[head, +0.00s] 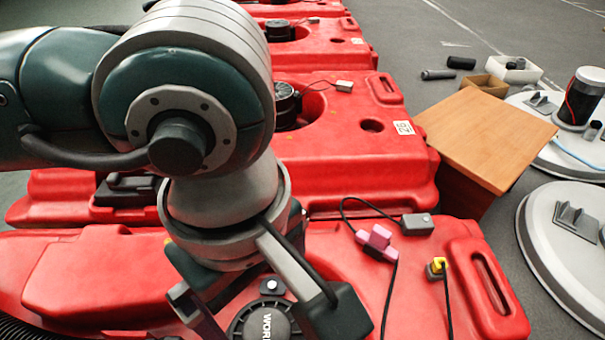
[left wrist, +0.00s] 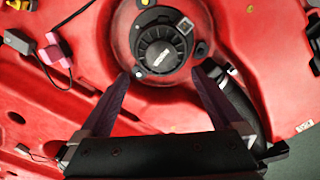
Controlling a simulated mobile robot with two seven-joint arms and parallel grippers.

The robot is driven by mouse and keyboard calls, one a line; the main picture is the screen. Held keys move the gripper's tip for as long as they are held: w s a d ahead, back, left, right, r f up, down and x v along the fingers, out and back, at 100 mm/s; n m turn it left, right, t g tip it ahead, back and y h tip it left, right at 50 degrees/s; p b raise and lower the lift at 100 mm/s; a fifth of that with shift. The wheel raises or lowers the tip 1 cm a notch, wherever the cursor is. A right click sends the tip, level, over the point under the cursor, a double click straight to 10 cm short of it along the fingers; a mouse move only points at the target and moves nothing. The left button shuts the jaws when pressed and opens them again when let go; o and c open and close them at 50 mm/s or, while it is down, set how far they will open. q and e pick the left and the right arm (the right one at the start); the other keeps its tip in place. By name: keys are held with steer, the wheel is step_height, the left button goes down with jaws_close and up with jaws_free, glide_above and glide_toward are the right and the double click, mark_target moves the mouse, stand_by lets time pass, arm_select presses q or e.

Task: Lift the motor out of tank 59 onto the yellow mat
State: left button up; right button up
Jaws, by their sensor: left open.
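A round black motor (head: 265,325) with white lettering sits in the nearest red tank (head: 130,275), partly hidden behind my left gripper in the head view. The left wrist view shows the motor (left wrist: 155,58) whole, seated in a round recess of the red tank. My left gripper (left wrist: 160,76) is open above it, with its two fingertips apart on either side of the motor's near edge and nothing between them. In the head view, my left gripper (head: 262,306) points down over the tank. No number reading 59 is legible. The yellow mat and my right gripper are not in view.
A pink connector (head: 375,240), a grey box (head: 417,225) and a yellow connector (head: 437,266) with black cables lie on the near tank. More red tanks (head: 350,105) stand behind. A wooden box (head: 485,135) and round white bases (head: 565,245) stand at the right.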

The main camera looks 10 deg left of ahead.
mark_target(268, 331)
arm_select(q)
steer(key=f, duration=0.1)
steer(key=s+f+b, duration=0.1)
steer(key=f, duration=0.1)
steer(key=shift+s, duration=0.15)
steer(key=f+b, duration=0.2)
steer(key=w+f+b, duration=0.1)
steer(key=f+b, duration=0.1)
steer(key=shift+f, duration=0.2)
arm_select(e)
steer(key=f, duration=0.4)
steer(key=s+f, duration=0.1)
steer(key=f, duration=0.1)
arm_select(q)
steer(key=shift+d+f, duration=0.1)
steer(key=shift+f, duration=0.25)
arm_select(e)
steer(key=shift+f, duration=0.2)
arm_select(q)
steer(key=shift+s, duration=0.1)
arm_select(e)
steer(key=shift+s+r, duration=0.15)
arm_select(q)
steer(key=shift+r, duration=0.1)
steer(key=shift+c, duration=0.2)
steer(key=c, duration=0.3)
steer(key=shift+r, duration=0.1)
jaws_close()
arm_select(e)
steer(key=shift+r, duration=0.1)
